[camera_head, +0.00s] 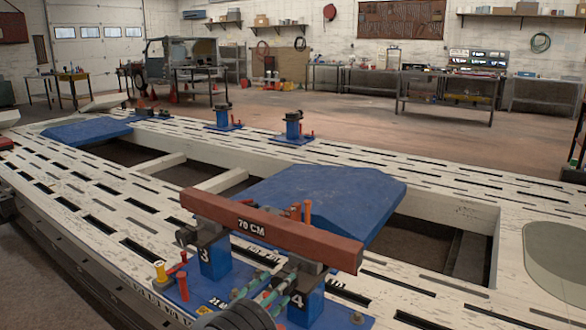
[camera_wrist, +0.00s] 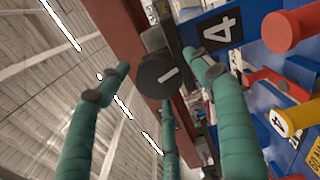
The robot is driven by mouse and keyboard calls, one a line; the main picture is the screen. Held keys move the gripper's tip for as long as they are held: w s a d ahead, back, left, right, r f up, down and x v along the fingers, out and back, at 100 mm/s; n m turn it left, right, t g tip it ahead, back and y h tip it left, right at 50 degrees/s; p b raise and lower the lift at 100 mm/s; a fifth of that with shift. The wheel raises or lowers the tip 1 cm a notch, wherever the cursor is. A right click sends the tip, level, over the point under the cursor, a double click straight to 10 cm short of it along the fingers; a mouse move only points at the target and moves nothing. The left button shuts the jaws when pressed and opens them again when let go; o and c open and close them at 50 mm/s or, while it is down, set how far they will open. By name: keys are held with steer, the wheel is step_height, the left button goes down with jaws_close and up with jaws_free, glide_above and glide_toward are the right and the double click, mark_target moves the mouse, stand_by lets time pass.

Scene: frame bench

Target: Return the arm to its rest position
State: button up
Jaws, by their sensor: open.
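My gripper (camera_head: 268,286) is at the bottom centre of the head view, close to the blue stand marked 4 (camera_head: 305,306). Its green fingers are spread apart and hold nothing. They also show in the wrist view (camera_wrist: 160,85), around a dark round knob marked 1 (camera_wrist: 157,75). I cannot tell whether any finger touches it. A red-brown beam marked 70 CM (camera_head: 270,229) lies across stand 4 and the blue stand marked 3 (camera_head: 215,258), just above my gripper. The beam (camera_wrist: 120,35) also runs behind the fingers in the wrist view.
A white slotted frame bench (camera_head: 455,205) fills the foreground. A large blue pad (camera_head: 325,195) lies behind the beam, and two smaller blue stands (camera_head: 293,125) stand at the far rail. Red and yellow handles (camera_wrist: 292,118) crowd the wrist view's right side. Open floor lies beyond the bench.

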steer(key=n+p, duration=0.2)
steer(key=n, duration=0.3)
steer(key=shift+f+n, duration=0.1)
steer(key=shift+n, duration=0.2)
